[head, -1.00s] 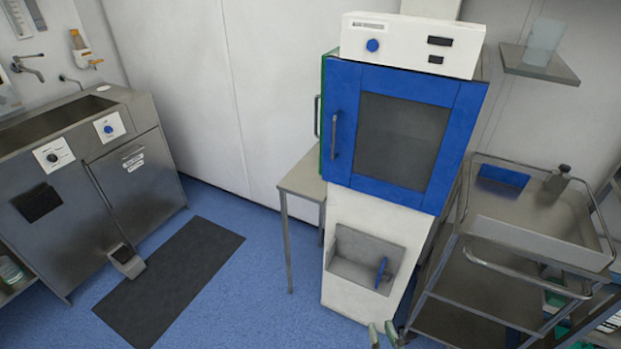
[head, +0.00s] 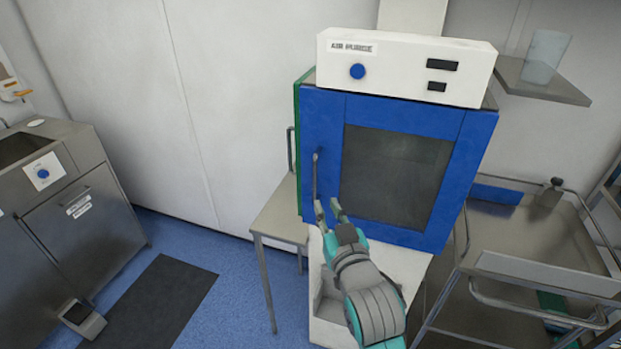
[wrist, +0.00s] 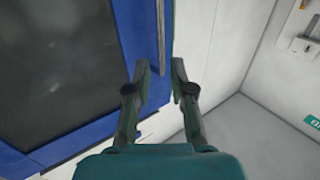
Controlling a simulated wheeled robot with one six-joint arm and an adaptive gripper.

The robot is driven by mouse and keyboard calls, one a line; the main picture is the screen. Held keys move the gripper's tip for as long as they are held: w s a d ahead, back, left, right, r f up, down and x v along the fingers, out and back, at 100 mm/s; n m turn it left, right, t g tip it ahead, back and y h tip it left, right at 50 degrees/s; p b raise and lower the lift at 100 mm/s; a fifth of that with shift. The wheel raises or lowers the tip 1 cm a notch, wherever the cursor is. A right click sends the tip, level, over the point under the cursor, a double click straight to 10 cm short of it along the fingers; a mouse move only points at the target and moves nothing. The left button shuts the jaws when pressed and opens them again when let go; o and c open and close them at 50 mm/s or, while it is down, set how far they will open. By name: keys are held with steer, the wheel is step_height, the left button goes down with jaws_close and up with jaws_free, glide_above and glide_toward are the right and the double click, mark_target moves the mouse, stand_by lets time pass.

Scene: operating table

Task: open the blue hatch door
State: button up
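The blue hatch door (head: 458,182) with its dark window is shut on the front of the cabinet. Its grey vertical handle (head: 315,176) is on the door's left side. My gripper (head: 328,208) is open just below and in front of the handle's lower end in the head view. In the wrist view the door (wrist: 122,50) fills the left, and the handle (wrist: 161,40) runs down towards the gap between the open fingers of my gripper (wrist: 160,75). Whether the handle is between the fingertips cannot be told for sure.
A white control box (head: 405,68) with a blue button sits on top. A second handle (head: 291,150) shows on the cabinet's green side. A small steel table (head: 280,212) stands left of the cabinet, a steel trolley (head: 540,240) right.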

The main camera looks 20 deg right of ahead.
mark_target(316, 183)
steer(key=w, duration=1)
steer(key=shift+d, duration=0.15)
jaws_close()
